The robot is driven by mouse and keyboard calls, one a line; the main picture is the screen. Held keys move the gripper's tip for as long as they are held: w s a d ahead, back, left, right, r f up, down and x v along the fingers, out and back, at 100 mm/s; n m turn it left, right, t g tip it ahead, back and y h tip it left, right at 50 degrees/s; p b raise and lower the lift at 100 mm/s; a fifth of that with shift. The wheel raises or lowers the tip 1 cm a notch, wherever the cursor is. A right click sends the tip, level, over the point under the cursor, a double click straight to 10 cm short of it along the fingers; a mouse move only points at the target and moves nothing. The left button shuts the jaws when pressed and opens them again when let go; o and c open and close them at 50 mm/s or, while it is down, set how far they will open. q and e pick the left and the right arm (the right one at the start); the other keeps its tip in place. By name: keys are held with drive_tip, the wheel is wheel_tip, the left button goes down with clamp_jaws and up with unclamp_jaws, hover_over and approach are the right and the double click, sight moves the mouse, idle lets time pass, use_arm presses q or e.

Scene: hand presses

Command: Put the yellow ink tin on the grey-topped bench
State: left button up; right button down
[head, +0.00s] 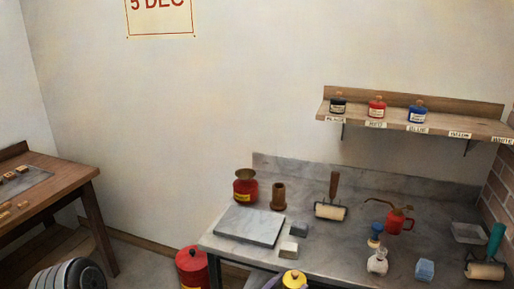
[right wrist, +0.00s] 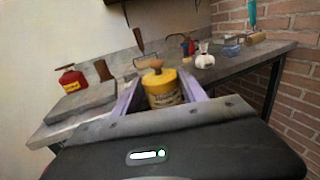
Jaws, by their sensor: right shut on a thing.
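The yellow ink tin (head: 293,279) with a tan knob on its lid shows at the bottom edge of the head view, by the front edge of the grey-topped bench (head: 340,240). My right gripper (right wrist: 160,96) is shut on the yellow ink tin, which also shows in the right wrist view (right wrist: 161,90) upright between the two lilac fingers. The grey bench top lies beyond the tin in that view. The gap between tin and bench top is hard to judge. My left gripper is not in view.
On the bench stand a flat grey slab (head: 250,225), a red tin (head: 245,188), a wooden cup (head: 278,196), a roller (head: 331,208), a red oil can (head: 398,220) and a glass bottle (head: 377,262). Small grey blocks sit by the slab. The bench's middle is fairly clear.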

drive_tip(key=s+d+f+m+g+h, duration=0.1)
drive_tip(key=s+d+f, duration=0.1)
drive_tip(key=d, duration=0.4)
drive_tip(key=s+d+f+m+g+h, duration=0.1)
drive_tip(key=s+d+f+g+h, duration=0.1)
drive_tip(key=d, duration=0.4)
drive_tip(key=shift+d+f+m, duration=0.2)
drive_tip(key=shift+f+m, duration=0.2)
drive_tip(key=shift+f, duration=0.3)
drive_tip(key=n+t+y, duration=0.4)
drive_tip(key=y, duration=0.1)
drive_tip(key=shift+n+t+y, duration=0.3)
drive_tip(key=shift+w, duration=0.1)
